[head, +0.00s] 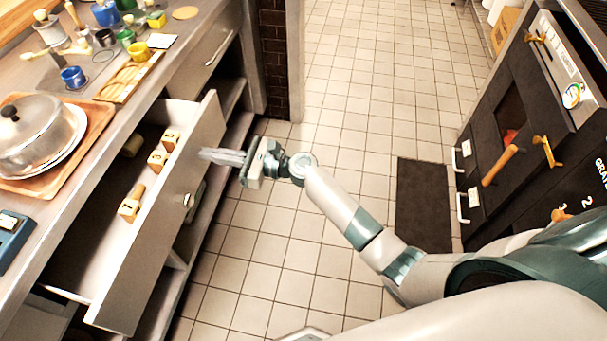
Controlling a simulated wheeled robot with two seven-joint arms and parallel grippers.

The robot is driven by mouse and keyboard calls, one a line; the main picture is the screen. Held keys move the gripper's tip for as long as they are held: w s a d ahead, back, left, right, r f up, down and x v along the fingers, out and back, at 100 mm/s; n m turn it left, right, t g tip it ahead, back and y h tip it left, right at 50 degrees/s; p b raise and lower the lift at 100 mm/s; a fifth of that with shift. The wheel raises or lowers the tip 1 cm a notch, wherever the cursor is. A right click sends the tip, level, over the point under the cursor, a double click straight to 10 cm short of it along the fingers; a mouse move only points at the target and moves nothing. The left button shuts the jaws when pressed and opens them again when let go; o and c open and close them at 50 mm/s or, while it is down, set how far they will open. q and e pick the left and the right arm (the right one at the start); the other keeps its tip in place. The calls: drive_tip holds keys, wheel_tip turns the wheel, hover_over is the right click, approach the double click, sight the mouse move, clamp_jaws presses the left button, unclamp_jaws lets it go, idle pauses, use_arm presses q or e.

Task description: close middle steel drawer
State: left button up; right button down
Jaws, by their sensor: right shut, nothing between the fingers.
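The middle steel drawer (163,226) stands pulled well out from the counter on the left. Its front panel carries a small knob (188,200), and several small wooden blocks (158,160) lie inside. My right gripper (204,154) is shut and empty. Its fingertips point left at the far part of the drawer front, close to its outer face; I cannot tell whether they touch it. My left gripper is not in view.
The counter above holds a metal dome (40,135) on a wooden tray (93,150), cups and a wooden rack (128,75). Another drawer (203,52) farther along is shut. Dark ovens (520,120) stand at right. The tiled floor between has a dark mat (424,205).

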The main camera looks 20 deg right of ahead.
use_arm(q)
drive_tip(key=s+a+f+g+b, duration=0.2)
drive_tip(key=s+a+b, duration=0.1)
use_arm(e)
drive_tip(key=x, duration=0.9)
drive_tip(key=shift+w+a+f, duration=0.15)
drive_tip(key=b+x, duration=0.2)
drive_tip(key=x, duration=0.4)
drive_tip(key=shift+b, duration=0.35)
drive_tip(key=shift+w+a, duration=0.25)
drive_tip(key=shift+a, duration=0.05)
drive_tip(key=shift+r, duration=0.3)
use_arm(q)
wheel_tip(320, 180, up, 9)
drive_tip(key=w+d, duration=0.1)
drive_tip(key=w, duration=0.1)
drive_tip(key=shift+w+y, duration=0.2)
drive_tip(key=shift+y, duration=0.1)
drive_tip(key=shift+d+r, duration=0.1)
use_arm(e)
drive_tip(key=shift+r, duration=0.15)
